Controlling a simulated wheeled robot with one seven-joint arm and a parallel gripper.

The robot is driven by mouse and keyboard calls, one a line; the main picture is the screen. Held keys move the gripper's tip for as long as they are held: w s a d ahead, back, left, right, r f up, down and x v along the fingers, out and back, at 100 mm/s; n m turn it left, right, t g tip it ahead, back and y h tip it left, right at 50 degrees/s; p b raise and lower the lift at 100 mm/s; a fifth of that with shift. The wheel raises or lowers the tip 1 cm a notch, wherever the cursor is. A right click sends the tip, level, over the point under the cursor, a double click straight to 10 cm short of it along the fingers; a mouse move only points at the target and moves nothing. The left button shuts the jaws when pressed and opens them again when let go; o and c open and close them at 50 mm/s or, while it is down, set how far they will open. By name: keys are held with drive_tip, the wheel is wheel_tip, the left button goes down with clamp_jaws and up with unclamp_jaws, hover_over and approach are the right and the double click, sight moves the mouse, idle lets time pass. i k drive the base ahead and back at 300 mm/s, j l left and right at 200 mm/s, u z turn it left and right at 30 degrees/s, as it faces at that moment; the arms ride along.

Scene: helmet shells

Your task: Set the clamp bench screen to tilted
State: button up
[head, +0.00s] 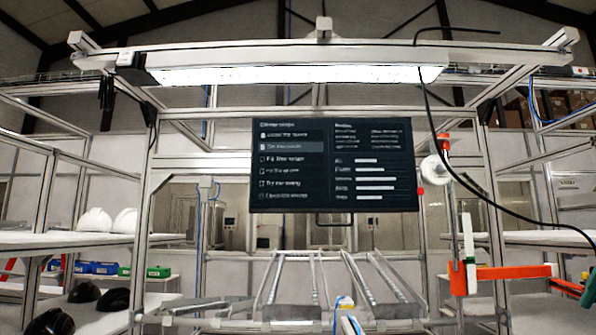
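The clamp bench screen (334,165) is a dark flat monitor in the middle of the head view, mounted within the metal bench frame (143,215). It shows a list of lines on its left half and rows of text with pale bars on its right half. It faces me, and its outline is nearly rectangular. I cannot tell its exact lean from this view. A dark bar-like piece (335,219) shows just below its lower edge.
A lit lamp bar (290,75) spans the frame above the screen. A black cable (450,180) hangs at the right. An orange and white fixture (500,272) stands at lower right. Sloping metal rails (315,280) lie below the screen. White helmet shells (95,221) sit on a left shelf.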

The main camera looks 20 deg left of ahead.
sight(299, 165)
drive_tip(key=u, duration=1)
